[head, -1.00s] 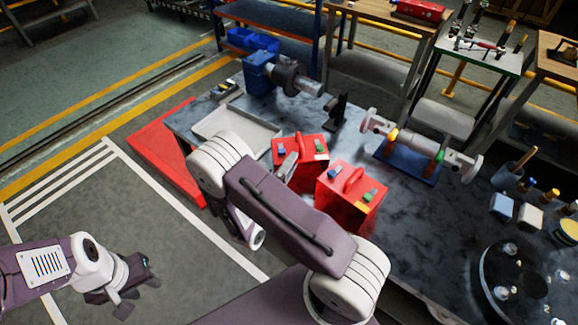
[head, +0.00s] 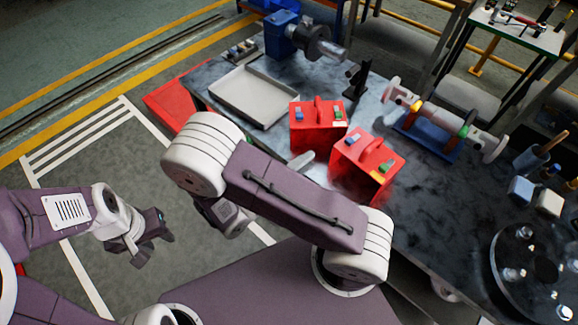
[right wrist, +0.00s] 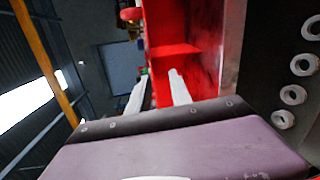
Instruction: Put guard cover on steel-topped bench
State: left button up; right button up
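The dark, marbled-top bench (head: 440,205) runs across the head view. Two red boxes with top handles and small coloured blocks stand on it, a left one (head: 312,128) and a right one (head: 365,165). I cannot tell which thing is the guard cover. My right gripper (head: 302,160) is mostly hidden behind my arm; a pale finger shows just in front of the left red box. In the right wrist view its two fingers (right wrist: 157,85) are apart, with red surfaces (right wrist: 185,60) close ahead and no clear grip. My left gripper (head: 150,240) hangs over the floor, away from the bench.
A shallow grey tray (head: 252,97) lies at the bench's left end. A blue machine with a shaft (head: 283,35), a roller on a blue stand (head: 428,130) and a black disc (head: 530,265) are also on the bench. Bare top shows right of the boxes.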

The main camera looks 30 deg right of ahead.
jog(key=s+d+f+m+g+y, duration=0.2)
jog(key=s+f+m+g+y, duration=0.2)
jog(key=s+g+y, duration=0.45)
jog(key=w+a+r+m+t+y, duration=0.1)
jog(key=w+a+r+t+y, duration=0.1)
jog(key=w+a+t+y, duration=0.2)
jog(key=w+a+y, duration=0.1)
jog(key=a+y, duration=0.1)
jog(key=y, duration=0.1)
jog(key=shift+w+a, duration=0.15)
jog(key=shift+a, duration=0.2)
